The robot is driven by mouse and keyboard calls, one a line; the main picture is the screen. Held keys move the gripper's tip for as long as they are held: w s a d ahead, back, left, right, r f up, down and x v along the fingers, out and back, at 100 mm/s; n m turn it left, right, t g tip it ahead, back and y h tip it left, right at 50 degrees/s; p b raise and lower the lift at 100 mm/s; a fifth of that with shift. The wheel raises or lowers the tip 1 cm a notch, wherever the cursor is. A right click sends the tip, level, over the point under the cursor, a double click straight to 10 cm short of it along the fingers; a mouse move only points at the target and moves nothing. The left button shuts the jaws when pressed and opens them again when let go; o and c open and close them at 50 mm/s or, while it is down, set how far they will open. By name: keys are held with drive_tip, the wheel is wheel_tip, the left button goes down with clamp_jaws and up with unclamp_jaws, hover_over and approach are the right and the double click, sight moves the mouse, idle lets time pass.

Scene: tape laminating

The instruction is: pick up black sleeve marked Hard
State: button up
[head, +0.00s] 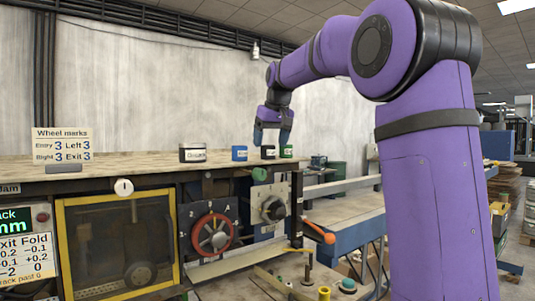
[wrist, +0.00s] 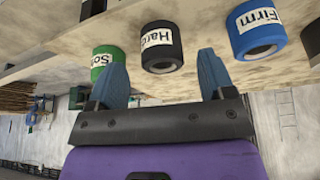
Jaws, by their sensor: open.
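The black sleeve marked Hard (wrist: 161,48) stands on the wooden top in the wrist view, between the green sleeve marked Soft (wrist: 108,60) and the blue sleeve marked Firm (wrist: 256,32). In the head view the black sleeve (head: 268,153) is small, with the blue sleeve (head: 239,153) to its left and the green sleeve (head: 286,152) to its right. My gripper (head: 272,138) is directly above the black sleeve, pointing down. In the wrist view my gripper (wrist: 163,72) is open and empty, its blue fingers spread to either side of the black sleeve's line. Contact cannot be told.
A wider dark container (head: 192,153) with a pale label stands further left on the wooden top (head: 130,164). A Wheel marks sign (head: 62,145) stands at the far left. Below are a red handwheel (head: 212,234) and an orange-knobbed lever (head: 327,238). The neighbouring sleeves leave narrow gaps.

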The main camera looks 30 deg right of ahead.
sight(268, 148)
drive_tip(key=x, duration=0.3)
drive_tip(key=shift+a+f, duration=0.1)
drive_tip(key=shift+f, duration=0.05)
drive_tip(key=c, duration=1)
